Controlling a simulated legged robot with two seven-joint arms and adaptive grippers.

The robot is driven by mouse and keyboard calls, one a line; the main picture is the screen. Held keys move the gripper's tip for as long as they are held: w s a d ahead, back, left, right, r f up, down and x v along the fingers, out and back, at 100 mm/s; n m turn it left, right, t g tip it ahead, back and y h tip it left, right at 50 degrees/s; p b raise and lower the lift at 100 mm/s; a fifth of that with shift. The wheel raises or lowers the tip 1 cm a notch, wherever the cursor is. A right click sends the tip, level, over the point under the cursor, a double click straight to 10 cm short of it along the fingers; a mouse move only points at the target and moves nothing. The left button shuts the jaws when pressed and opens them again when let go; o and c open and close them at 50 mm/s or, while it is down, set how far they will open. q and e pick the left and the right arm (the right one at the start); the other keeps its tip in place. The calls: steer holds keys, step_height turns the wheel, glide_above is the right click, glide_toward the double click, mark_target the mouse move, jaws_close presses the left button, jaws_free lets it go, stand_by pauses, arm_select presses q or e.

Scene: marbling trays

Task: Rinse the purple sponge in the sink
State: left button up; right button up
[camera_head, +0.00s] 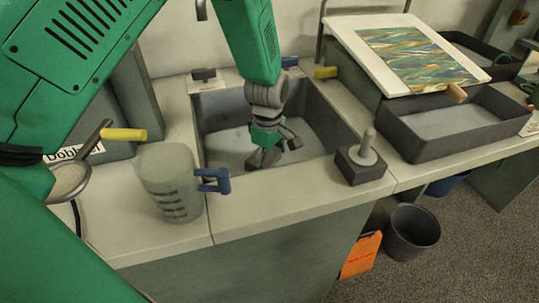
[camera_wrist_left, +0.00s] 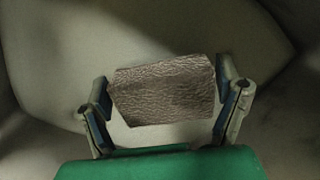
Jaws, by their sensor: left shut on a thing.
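My left gripper (camera_head: 274,152) reaches down into the grey sink (camera_head: 223,148) in the head view. In the left wrist view, my left gripper (camera_wrist_left: 168,100) is shut on a block with a wrinkled surface, the sponge (camera_wrist_left: 163,90). It looks dull grey-brown rather than clearly purple here. The sponge sits between the two fingers, with the pale sink surface behind it. In the head view I cannot make out the sponge at the fingers. My right gripper is not in view.
A cloudy measuring jug (camera_head: 170,185) with a blue handle stands left of the sink. A dark block with a grey knob (camera_head: 362,165) stands at its right front. A dark tray (camera_head: 420,150) and a tilted board with a marbled sheet (camera_head: 425,58) are farther right. A bin (camera_head: 412,232) stands on the floor.

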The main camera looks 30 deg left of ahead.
arm_select(q)
step_height(320, 180, down, 2)
steer(key=shift+f+b, duration=0.25)
steer(key=shift+b, duration=0.15)
steer(key=shift+f+b, duration=0.35)
steer(key=shift+f, duration=0.65)
stand_by(0.3)
steer(key=shift+o, duration=0.3)
steer(key=shift+a, duration=0.1)
